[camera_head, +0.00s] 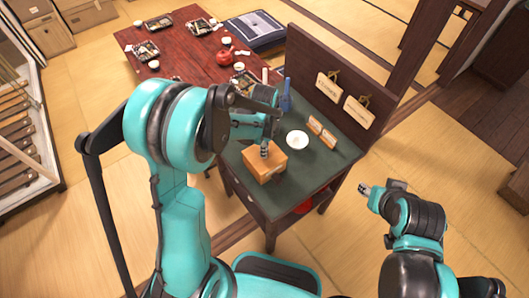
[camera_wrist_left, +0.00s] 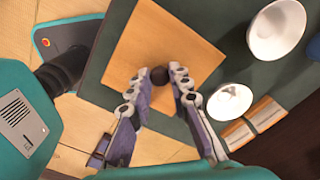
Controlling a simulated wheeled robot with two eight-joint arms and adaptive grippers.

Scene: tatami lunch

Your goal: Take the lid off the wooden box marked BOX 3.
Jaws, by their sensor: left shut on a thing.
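A light wooden box (camera_head: 263,169) stands on the dark green top of a small counter (camera_head: 322,165). No marking on it is readable from here. Its square wooden lid (camera_wrist_left: 150,38) fills the upper middle of the left wrist view, with a dark round knob (camera_wrist_left: 159,76) on it. My left gripper (camera_head: 265,151) is over the box from above; in the left wrist view its fingers (camera_wrist_left: 161,80) are closed around the knob. I see no clear gap between lid and box. My right gripper (camera_head: 365,189) is off the counter's right side, away from the box; its jaw state is unclear.
A white dish (camera_head: 297,139) and two small wooden blocks (camera_head: 315,125) stand on the counter right of the box. A dark back panel with hanging plaques (camera_head: 326,88) rises behind. A red-brown table (camera_head: 190,62) with lunch boxes and a red teapot (camera_head: 224,56) is farther back.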

